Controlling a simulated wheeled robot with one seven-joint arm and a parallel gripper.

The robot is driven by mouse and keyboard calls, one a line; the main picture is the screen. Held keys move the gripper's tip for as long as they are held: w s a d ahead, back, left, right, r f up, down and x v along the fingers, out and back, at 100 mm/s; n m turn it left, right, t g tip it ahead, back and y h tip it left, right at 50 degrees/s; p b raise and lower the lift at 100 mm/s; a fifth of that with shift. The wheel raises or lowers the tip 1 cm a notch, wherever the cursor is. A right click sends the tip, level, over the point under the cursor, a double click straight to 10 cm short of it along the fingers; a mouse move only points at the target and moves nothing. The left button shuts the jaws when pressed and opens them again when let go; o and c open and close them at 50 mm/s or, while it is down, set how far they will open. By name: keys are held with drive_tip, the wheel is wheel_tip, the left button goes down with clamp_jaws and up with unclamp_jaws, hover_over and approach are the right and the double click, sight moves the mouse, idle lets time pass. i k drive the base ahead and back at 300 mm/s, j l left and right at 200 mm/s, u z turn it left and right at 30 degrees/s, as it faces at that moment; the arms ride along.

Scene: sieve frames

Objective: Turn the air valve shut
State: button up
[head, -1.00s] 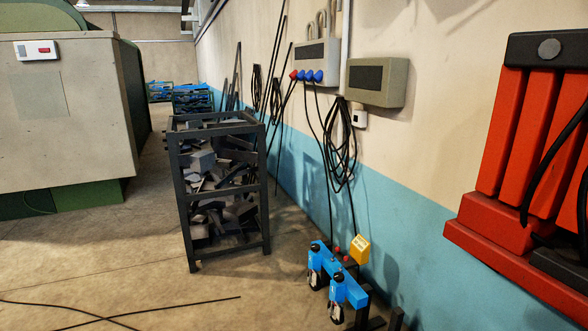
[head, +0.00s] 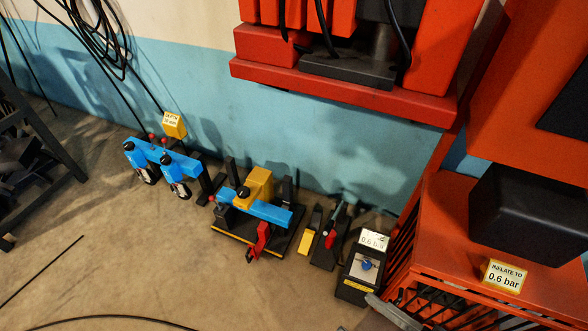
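A black box (head: 358,280) with a grey panel and a blue knob (head: 366,265) stands on the floor at the right of the head view. A label reading 0.6 bar (head: 373,240) sits on its top. A small red part (head: 330,240) shows on a dark device just left of the box. I cannot tell for sure which of these is the air valve. A grey pointed piece (head: 393,312) at the bottom edge, close in front of the box, may be part of my gripper. Its fingers cannot be made out.
A red machine (head: 460,215) with a sign INFLATE TO 0.6 bar (head: 503,276) stands at the right. A blue and yellow device (head: 258,205) and two blue clamps (head: 160,158) stand along the wall. Black cables (head: 120,318) lie on the floor at lower left, which is otherwise open.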

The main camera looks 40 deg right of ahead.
sight(366, 265)
drive_tip(key=k+z, duration=0.4)
drive_tip(key=k, duration=0.15)
drive_tip(key=k+l+z, duration=0.35)
drive_tip(key=k, duration=0.2)
